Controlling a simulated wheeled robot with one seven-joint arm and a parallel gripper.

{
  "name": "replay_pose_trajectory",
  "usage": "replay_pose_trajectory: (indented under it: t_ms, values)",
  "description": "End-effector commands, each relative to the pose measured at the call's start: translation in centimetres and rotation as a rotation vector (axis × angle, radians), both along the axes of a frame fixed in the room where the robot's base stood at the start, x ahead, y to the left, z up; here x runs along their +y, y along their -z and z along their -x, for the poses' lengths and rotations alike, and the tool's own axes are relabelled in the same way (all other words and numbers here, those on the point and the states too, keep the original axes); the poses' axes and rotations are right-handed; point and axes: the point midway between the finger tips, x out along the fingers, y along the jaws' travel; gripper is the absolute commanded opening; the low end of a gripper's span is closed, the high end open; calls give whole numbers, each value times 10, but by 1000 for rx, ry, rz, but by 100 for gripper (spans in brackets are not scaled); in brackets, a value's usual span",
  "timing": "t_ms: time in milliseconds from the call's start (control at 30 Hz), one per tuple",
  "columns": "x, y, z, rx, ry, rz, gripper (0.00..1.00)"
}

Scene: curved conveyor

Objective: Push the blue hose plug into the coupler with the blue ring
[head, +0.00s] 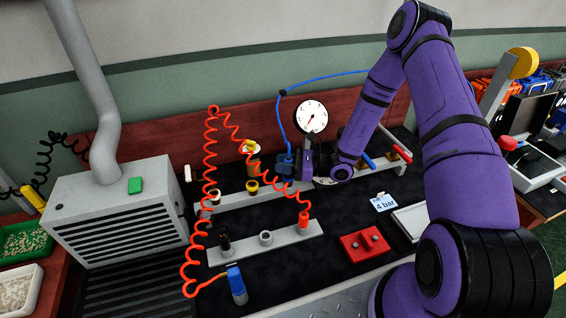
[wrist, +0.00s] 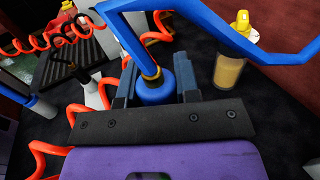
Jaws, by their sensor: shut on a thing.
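My gripper (head: 292,164) is at the rear rail, shut on the blue hose plug (head: 285,161). In the wrist view the blue plug (wrist: 155,92) stands between the two dark fingers of my gripper (wrist: 156,88), with a brass-coloured collar at its top. The blue hose (head: 281,122) rises from it, bends near the wall and runs off right behind my arm; it crosses the top of the wrist view (wrist: 225,38). I cannot make out a coupler with a blue ring; the plug's lower end is hidden, so I cannot tell whether it touches a coupler.
A coiled red hose (head: 211,150) stands left of my gripper. The rear rail (head: 235,196) carries couplers and blue and red handles. A front rail (head: 283,241) holds several fittings. A yellow-capped bottle (wrist: 229,72) stands near the plug. A gauge (head: 311,116) is behind.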

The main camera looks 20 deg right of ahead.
Motion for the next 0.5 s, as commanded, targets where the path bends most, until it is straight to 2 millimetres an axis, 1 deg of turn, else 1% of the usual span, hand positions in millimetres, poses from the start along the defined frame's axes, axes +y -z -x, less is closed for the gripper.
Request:
replay_pose_trajectory:
  t_ms: [500]
  values:
    - [0, 11, 0, 1, 0, 0, 4]
